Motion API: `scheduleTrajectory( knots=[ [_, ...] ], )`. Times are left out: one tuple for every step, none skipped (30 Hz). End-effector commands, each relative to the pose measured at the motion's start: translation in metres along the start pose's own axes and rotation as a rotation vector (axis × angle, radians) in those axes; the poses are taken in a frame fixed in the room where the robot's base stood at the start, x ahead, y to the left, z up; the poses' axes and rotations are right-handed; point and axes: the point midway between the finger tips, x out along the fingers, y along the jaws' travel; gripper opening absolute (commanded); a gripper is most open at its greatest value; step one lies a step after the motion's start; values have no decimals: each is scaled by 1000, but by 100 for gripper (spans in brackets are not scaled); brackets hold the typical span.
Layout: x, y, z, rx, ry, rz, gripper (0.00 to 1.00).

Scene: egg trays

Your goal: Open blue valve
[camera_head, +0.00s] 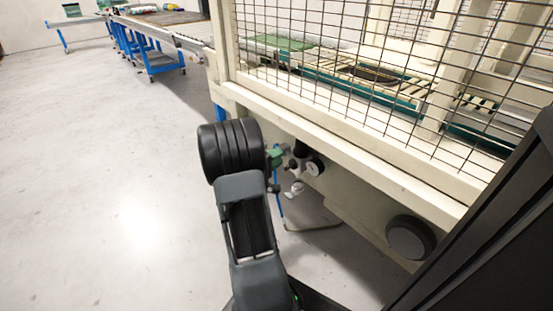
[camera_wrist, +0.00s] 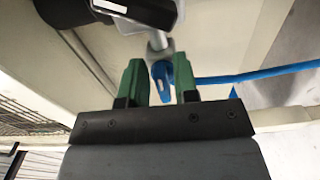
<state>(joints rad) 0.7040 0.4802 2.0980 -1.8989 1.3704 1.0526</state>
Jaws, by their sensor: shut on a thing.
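The blue valve (camera_wrist: 162,82) is a small blue handle on a metal fitting (camera_wrist: 159,47) in the wrist view. My gripper (camera_wrist: 161,72) has two green fingers, one on each side of the blue handle, and is shut on it. In the head view, my gripper (camera_head: 275,158) shows only as a bit of green beyond my dark arm, next to the pneumatic unit (camera_head: 305,166) on the machine frame. The blue handle itself cannot be made out in the head view.
A cream machine frame (camera_head: 350,165) with wire mesh (camera_head: 340,70) stands close on the right. A blue hose (camera_wrist: 260,73) runs right from the fitting. A round dark part (camera_head: 410,237) sits on the lower panel. Open floor (camera_head: 110,180) lies to the left.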

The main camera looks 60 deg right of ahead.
Motion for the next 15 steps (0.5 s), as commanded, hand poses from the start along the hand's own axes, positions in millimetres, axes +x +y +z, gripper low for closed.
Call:
scheduleTrajectory(
  knots=[
    [0,-2,2,-1,-4,-4,4],
    [0,-2,2,0,-4,-4,4],
    [0,-2,2,1,-4,-4,4],
    [0,-2,2,1,-4,-4,4],
    [0,-2,2,1,-4,-4,4],
    [0,-2,2,1,-4,-4,4],
    [0,-2,2,1,-4,-4,4],
    [0,-2,2,1,-4,-4,4],
    [0,-2,2,1,-4,-4,4],
    [0,-2,2,1,-4,-4,4],
    [0,-2,2,1,-4,-4,4],
    [0,-2,2,1,-4,-4,29],
    [0,-2,2,1,-4,-4,32],
    [0,-2,2,1,-4,-3,35],
    [0,-2,1,1,-3,-3,38]
  ],
)
